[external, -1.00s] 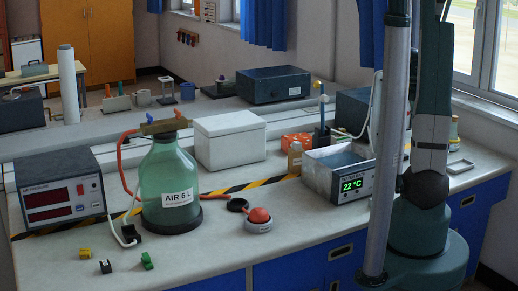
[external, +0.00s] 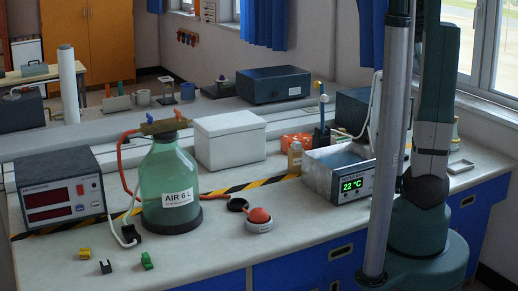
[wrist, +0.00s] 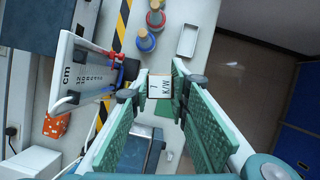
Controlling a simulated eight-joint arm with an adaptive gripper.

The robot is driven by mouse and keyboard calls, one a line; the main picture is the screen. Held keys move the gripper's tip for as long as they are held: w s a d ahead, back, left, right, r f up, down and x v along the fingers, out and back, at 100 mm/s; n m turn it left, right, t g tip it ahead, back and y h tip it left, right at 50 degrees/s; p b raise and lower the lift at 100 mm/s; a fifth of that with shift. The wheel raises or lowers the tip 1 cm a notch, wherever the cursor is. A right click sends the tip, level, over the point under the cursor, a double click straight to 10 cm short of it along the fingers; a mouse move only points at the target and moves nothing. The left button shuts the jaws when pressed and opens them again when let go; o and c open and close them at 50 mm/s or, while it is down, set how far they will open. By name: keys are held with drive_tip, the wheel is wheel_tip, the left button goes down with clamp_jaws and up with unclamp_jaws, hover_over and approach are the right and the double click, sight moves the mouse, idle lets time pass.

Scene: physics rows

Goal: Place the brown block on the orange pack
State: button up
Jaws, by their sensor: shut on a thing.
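My gripper (wrist: 160,92) shows in the wrist view with its green-padded fingers shut on a small block (wrist: 160,86). The block's pale tan face reads "7 K/W"; I take it as the brown block, with its sides partly hidden by the fingers. The orange pack (wrist: 57,124), with pale spots, lies at the left of the wrist view, apart from the gripper. My gripper is outside the external view.
In the wrist view a white scale board (wrist: 80,73) marked "cm" stands between gripper and pack. Two flasks (wrist: 150,30) and a shallow tray (wrist: 187,40) are at the top. In the external view a metal bath (external: 338,172) reading 22 °C stands near the pack.

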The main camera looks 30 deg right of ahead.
drive_tip(key=shift+w+a+r, duration=0.1)
drive_tip(key=shift+w+r, duration=0.1)
drive_tip(key=shift+r, duration=0.35)
drive_tip(key=shift+w+a+r, duration=0.1)
drive_tip(key=shift+w+r, duration=0.05)
drive_tip(key=shift+r, duration=0.4)
drive_tip(key=w+a+p, duration=0.1)
drive_tip(key=w+a, duration=0.1)
drive_tip(key=w, duration=0.5)
drive_tip(key=n+p, duration=0.2)
drive_tip(key=p, duration=0.3)
hover_over(297, 136)
wheel_tip(297, 136, down, 26)
drive_tip(key=shift+s+f+t, duration=0.2)
drive_tip(key=shift+f+t, duration=0.05)
drive_tip(key=shift+t, duration=0.15)
drive_tip(key=shift+f, duration=3.1)
drive_tip(key=shift+f, duration=0.1)
